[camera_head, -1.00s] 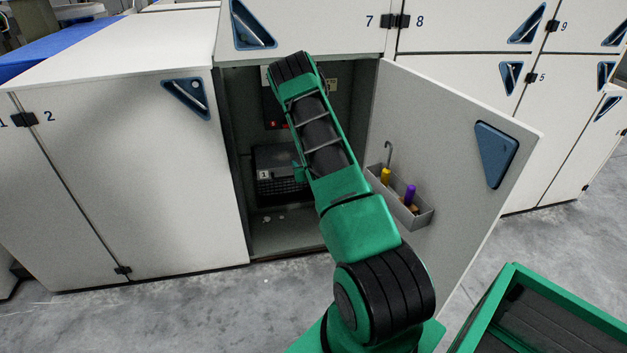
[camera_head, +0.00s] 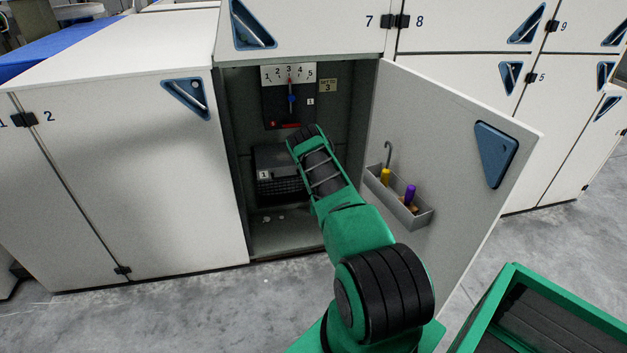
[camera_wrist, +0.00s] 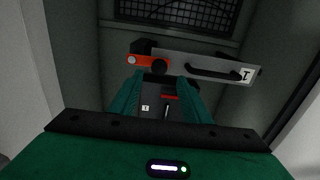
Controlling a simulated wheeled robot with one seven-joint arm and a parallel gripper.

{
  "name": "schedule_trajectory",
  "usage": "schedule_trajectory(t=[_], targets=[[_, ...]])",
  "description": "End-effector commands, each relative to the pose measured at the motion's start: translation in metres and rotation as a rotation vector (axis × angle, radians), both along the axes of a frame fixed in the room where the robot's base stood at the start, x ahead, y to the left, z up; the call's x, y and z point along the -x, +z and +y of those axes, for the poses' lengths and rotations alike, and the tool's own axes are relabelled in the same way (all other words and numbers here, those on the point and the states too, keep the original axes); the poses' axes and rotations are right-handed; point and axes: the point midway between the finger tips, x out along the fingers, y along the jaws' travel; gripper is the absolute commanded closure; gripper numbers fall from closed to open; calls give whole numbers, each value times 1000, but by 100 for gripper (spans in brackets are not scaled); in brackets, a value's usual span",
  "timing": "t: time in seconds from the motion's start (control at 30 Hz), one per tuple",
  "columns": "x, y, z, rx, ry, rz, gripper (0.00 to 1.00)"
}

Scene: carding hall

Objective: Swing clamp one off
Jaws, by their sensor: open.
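Clamp one (camera_wrist: 150,62) appears in the wrist view as an orange-red bar with a pale dot at one end and a dark round knob at the other. It lies across the left end of a grey plate (camera_wrist: 212,65) that carries a black handle and an upside-down label 1. My gripper (camera_wrist: 158,82) is open, its two green fingers apart and pointing toward the clamp. Nothing shows held between them; contact with the clamp cannot be told. In the head view the dark box labelled 1 (camera_head: 275,160) sits inside the open cabinet; my arm hides the clamp and my fingers.
Above the box is a 1-to-5 scale (camera_head: 288,75) with its pointer near 3, beside a "set to 3" tag (camera_head: 327,86). The open door (camera_head: 460,130) stands right of my arm, with a tool tray (camera_head: 400,198). A green-rimmed bin (camera_head: 490,310) is front right.

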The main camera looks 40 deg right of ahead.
Motion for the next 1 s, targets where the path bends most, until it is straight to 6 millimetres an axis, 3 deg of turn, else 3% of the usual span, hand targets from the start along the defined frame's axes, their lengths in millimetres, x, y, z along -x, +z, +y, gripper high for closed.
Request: schedule_trajectory(t=[0.2,0.4,0.83,1.0], targets=[[-33,2,-22,0,-2,-4,57],[-53,1,-34,1,-1,-2,57],[-60,1,-38,2,0,1,57],[-60,1,-37,2,0,1,97]])
